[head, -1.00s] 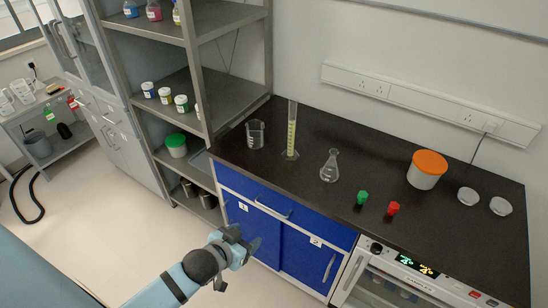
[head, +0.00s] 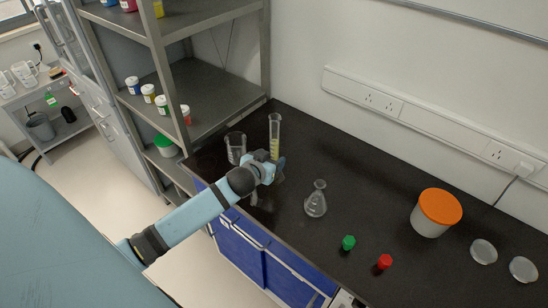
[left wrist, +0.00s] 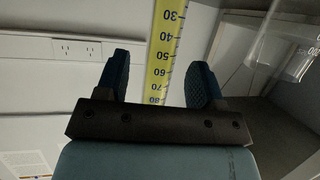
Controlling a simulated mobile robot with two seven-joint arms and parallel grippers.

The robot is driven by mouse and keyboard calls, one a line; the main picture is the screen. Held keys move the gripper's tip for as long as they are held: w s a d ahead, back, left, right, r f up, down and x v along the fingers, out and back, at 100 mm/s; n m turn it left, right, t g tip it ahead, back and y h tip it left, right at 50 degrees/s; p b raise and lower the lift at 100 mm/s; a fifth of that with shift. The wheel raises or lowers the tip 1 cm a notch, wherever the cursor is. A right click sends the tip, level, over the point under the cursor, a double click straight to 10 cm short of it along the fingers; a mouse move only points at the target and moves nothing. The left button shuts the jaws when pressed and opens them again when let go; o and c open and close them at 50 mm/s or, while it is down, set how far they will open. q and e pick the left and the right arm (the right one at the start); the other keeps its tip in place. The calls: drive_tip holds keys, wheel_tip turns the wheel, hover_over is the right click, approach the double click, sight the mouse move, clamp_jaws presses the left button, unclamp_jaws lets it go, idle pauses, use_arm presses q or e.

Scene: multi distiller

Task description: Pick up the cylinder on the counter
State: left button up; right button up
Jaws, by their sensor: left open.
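The graduated cylinder (head: 274,134) stands upright on the dark counter (head: 350,166), clear with a yellow scale. In the head view my left gripper (head: 279,168) is at its lower part, and the cylinder's base is hidden behind the gripper. In the left wrist view the yellow scale of the cylinder (left wrist: 163,50) shows between the two open fingers of the left gripper (left wrist: 162,75). My right gripper is not in view.
A beaker (head: 236,147) stands just left of the cylinder, and a conical flask (head: 316,200) to its right. Green (head: 348,242) and red (head: 384,262) stoppers and an orange-lidded tub (head: 436,212) are farther right. A metal shelf (head: 205,95) stands at the left.

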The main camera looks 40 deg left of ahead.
sight(274, 156)
use_arm(q)
drive_tip(key=shift+x, duration=1.55)
clamp_jaws()
